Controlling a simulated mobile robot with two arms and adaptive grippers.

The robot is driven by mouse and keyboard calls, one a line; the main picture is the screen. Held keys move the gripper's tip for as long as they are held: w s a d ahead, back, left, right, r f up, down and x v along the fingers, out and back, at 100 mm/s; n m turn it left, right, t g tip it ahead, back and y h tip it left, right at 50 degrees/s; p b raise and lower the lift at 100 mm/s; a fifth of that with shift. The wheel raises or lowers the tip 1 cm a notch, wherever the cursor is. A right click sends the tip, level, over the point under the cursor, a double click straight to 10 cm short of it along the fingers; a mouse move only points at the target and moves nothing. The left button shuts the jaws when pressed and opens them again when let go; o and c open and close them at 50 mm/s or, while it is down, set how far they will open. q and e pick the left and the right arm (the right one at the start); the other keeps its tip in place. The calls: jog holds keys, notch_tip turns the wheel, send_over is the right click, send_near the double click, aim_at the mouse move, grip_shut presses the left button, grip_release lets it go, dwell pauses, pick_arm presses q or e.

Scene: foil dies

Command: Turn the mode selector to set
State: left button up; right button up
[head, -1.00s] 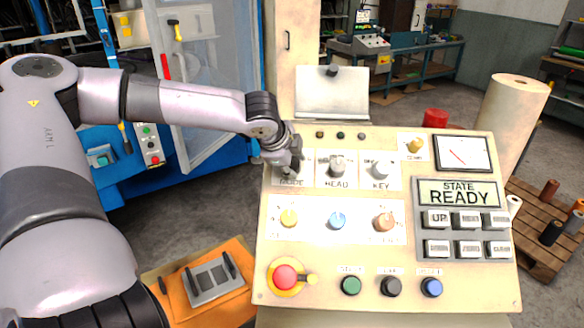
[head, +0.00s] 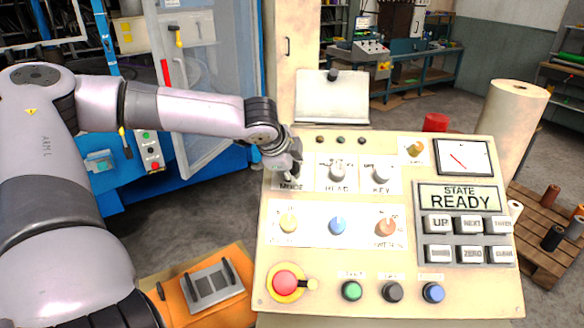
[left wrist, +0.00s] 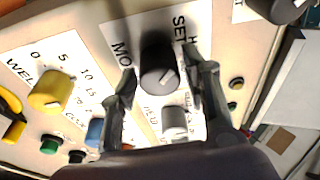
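The mode selector is a dark round knob (left wrist: 158,66) with a short white pointer line. It sits on a white plate lettered MODE and SET (left wrist: 180,28) in the left wrist view. The pointer slants up and right in that view; I cannot tell which mark it meets. My left gripper (left wrist: 162,82) has one finger on each side of the knob, with narrow gaps seeming to show, so it looks open around it. In the head view my left gripper (head: 285,168) covers most of the knob above the MODE label. My right gripper is not in view.
On the panel (head: 350,268), the HEAD knob (head: 337,172) and KEY knob (head: 381,175) stand close to the right. Yellow (head: 288,223), blue (head: 337,226) and orange knobs are below, with a red stop button (head: 285,281) lower left. The display (head: 459,193) reads READY.

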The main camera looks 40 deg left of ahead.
pick_arm(q)
jog(key=shift+o, duration=0.6)
jog(key=v, duration=1.2)
